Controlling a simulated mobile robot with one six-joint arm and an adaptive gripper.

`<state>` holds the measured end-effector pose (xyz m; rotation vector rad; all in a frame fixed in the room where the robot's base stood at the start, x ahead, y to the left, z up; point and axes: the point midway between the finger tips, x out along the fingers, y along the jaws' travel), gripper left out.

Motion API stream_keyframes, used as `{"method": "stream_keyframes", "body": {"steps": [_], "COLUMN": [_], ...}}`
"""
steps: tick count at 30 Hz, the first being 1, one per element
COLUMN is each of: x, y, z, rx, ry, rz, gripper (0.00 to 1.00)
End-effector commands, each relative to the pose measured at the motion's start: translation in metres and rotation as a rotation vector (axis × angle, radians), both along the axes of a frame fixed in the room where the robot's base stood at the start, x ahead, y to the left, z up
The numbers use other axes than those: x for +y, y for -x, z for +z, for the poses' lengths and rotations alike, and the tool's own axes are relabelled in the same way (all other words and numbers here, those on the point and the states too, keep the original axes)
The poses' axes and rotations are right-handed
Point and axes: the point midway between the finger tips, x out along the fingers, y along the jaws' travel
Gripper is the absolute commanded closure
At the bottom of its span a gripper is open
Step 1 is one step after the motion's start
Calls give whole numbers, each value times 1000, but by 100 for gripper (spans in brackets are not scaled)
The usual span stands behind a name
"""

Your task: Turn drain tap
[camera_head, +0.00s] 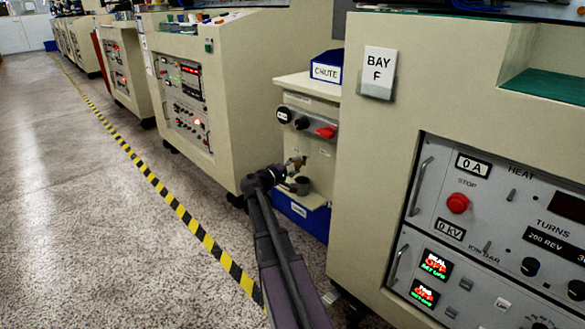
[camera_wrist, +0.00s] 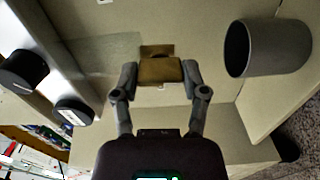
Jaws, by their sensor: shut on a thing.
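The drain tap (camera_wrist: 160,71) is a small brass-coloured block on the beige front panel, seen between my fingertips in the wrist view. My gripper (camera_head: 293,167) reaches the low front of the narrow beige cabinet (camera_head: 318,170) between two larger machines. In the wrist view, my gripper's two fingers close on the tap's left and right sides. The tap's mount is partly hidden behind it. In the head view, my gripper largely covers the tap.
A grey cup-shaped part (camera_wrist: 268,48) stands close right of the tap. A black knob (camera_head: 301,123) and red switch (camera_head: 326,132) sit above. A blue bin (camera_head: 302,215) is below. The Bay F machine (camera_head: 375,150) stands close on the right; the floor to the left is open.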

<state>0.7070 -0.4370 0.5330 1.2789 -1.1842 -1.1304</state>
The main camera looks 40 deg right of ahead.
Motion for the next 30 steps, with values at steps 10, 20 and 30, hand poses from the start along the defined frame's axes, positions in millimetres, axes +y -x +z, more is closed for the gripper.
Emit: {"method": "stream_keyframes", "body": {"steps": [10,20,30], "x": [-2,-1,1], "y": [2,2,0], "z": [0,0,0], "rx": [63,62,61], "ry": [5,5,5], "rz": [-7,-6,-1], "gripper": [90,22,9]}}
